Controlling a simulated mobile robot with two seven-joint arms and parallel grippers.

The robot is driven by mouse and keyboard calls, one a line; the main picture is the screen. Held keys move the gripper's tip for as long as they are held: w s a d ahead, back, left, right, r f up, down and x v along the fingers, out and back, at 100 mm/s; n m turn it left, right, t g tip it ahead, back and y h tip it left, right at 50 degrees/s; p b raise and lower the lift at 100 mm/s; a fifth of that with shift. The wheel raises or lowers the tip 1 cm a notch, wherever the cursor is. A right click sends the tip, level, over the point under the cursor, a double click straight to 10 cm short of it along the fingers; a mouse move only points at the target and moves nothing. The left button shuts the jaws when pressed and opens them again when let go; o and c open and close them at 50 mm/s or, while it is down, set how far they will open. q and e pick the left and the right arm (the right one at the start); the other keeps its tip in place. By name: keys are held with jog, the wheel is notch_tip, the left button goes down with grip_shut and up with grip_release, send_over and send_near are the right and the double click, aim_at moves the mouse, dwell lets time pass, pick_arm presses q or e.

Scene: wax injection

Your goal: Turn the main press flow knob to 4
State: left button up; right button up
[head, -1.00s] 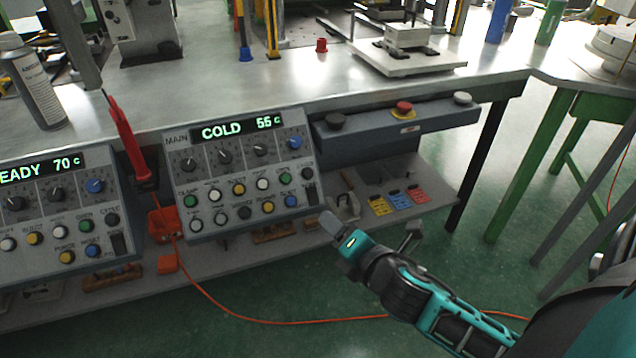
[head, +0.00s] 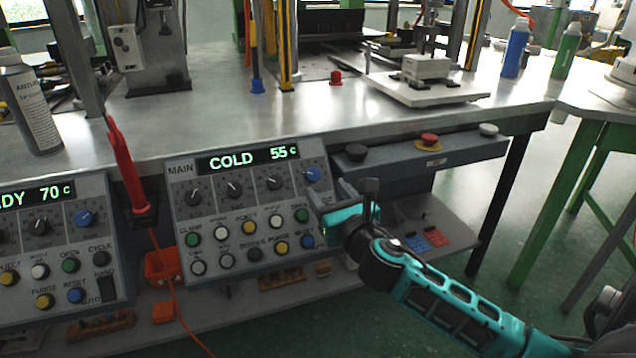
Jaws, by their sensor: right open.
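The main press control panel (head: 180,226) stands under the table's front edge, labelled MAIN, with a display (head: 246,158) reading COLD 55 C. Below the display is a row of knobs: three black, such as the leftmost (head: 192,197), and a blue one (head: 312,174) at the right. The small knob labels are too small to read, so I cannot tell which is flow. My right gripper (head: 344,194) is open and empty, just right of the panel's lower right part. It hides some of that corner. My left gripper is not in view.
A second panel (head: 55,250) reading 70 C stands to the left. A red-handled tool (head: 125,170) with an orange cable hangs between the panels. A grey button bar (head: 400,165) with a red button (head: 429,140) lies behind my right gripper. Small orange boxes sit below.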

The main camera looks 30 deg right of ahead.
aim_at(314, 175)
jog(key=w, duration=0.4)
jog(key=shift+d+b, duration=0.35)
jog(key=shift+d, duration=0.05)
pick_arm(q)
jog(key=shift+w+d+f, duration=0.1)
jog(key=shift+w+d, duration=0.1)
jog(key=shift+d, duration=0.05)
pick_arm(e)
jog(key=shift+w+d, duration=0.15)
jog(key=shift+w, duration=0.65)
jog(key=shift+c, duration=0.4)
jog(key=c, duration=1)
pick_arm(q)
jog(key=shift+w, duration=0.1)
pick_arm(e)
jog(key=shift+m, duration=0.3)
